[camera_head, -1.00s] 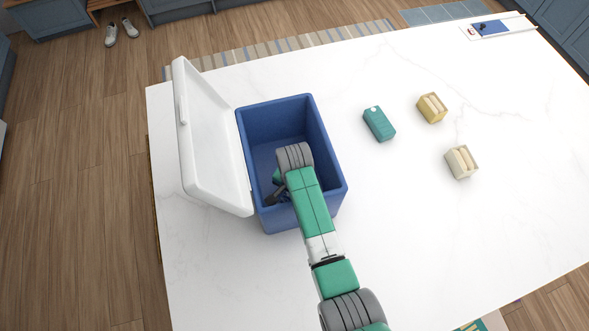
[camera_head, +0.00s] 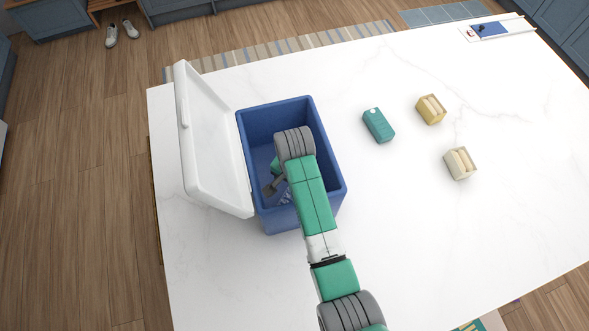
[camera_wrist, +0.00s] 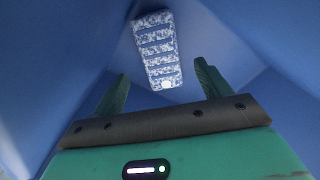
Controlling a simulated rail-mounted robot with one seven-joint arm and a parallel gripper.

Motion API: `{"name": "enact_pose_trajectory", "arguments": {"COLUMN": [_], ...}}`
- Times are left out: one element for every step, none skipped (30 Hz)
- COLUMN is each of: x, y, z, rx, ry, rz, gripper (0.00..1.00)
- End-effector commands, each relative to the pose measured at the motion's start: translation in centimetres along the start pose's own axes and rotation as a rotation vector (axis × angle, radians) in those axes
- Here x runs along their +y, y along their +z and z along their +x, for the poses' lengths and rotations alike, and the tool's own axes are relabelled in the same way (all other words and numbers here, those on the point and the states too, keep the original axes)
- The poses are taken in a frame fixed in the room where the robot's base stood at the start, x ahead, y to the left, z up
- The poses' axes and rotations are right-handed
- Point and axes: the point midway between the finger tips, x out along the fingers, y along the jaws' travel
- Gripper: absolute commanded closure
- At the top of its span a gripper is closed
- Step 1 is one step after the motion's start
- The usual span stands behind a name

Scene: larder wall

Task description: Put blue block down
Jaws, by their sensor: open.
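The blue block (camera_wrist: 157,45) is a blue and white speckled piece with darker bars across it. In the wrist view it lies inside the blue bin, beyond my fingertips and apart from them. In the head view a small part of the block (camera_head: 286,198) shows near the bin's front wall, beside my arm. My gripper (camera_wrist: 162,72) is open and empty, with its two green fingers spread. In the head view my gripper (camera_head: 272,187) is down inside the blue bin (camera_head: 247,140), partly hidden by my wrist.
The bin's white lid (camera_head: 212,145) stands open on the left. A teal box (camera_head: 378,125), a yellow container (camera_head: 431,109) and a cream container (camera_head: 460,163) stand to the right on the white counter (camera_head: 420,240). The counter's front right is clear.

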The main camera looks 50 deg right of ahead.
Motion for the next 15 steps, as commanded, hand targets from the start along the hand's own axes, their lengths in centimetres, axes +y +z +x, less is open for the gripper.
{"name": "enact_pose_trajectory", "arguments": {"x": [-0.1,-0.1,-0.1,-0.1,-0.1,-0.1,-0.1,0.0,0.0,0.0,0.0,0.0,0.0,0.0,0.0], "y": [0.0,0.0,0.0,-0.1,-0.1,-0.1,-0.1,0.0,0.0,0.0,0.0,0.0,0.0,0.0,0.0], "z": [-1.3,-1.9,-2.7,-3.1,-3.6,-4.0,-4.3,-4.5,-4.7,-4.8,-4.9,-4.9,-4.9,-4.9,-4.9], "rx": [0.002,0.002,0.002,0.002,0.001,0.001,0.001,0.000,-0.001,-0.001,-0.001,-0.001,-0.001,-0.001,-0.001], "ry": [-0.003,-0.003,-0.002,-0.003,-0.002,-0.002,-0.002,-0.002,-0.001,0.000,0.000,0.000,0.000,0.000,0.000], "rz": [0.000,0.000,0.000,0.000,0.000,0.000,0.000,0.000,0.000,0.000,0.000,0.000,0.000,0.000,0.000], "gripper": [0.24,0.24,0.24,0.24,0.24,0.24,0.24,0.24,0.24,0.24,0.24,0.24,0.24,0.24,0.24]}}
